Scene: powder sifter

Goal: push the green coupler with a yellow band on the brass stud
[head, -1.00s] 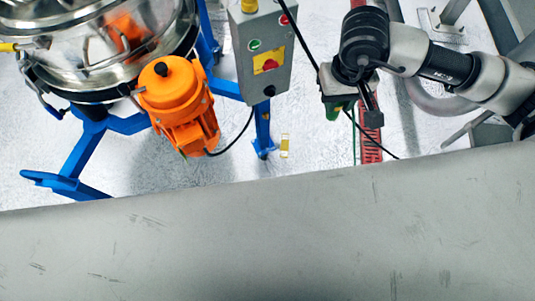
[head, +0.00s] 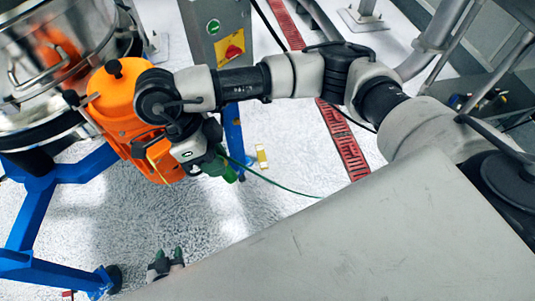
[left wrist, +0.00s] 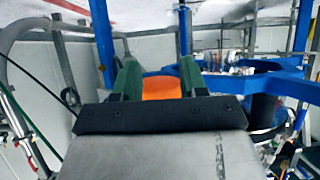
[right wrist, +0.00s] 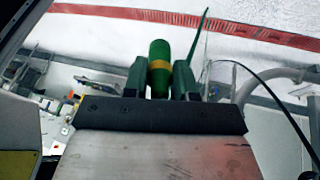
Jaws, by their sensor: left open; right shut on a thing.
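The green coupler with a yellow band (right wrist: 160,68) stands between the fingers of my right gripper (right wrist: 159,78) in the right wrist view. The gripper is shut on it, with the rounded green end pointing away from the palm. In the head view my right gripper (head: 222,168) is in front of the orange motor's right side. My left gripper (head: 167,258) is low in the head view, by the grey panel's edge. It is open and empty in the left wrist view (left wrist: 158,78), with an orange shape beyond its fingers. I cannot make out the brass stud.
The orange motor (head: 118,95) hangs beside the steel sifter drum (head: 45,45) on a blue frame (head: 45,205). A grey control box (head: 218,30) stands behind. A thin green cable (head: 275,187) trails right. A large grey panel (head: 360,245) fills the lower right. Open floor lies between.

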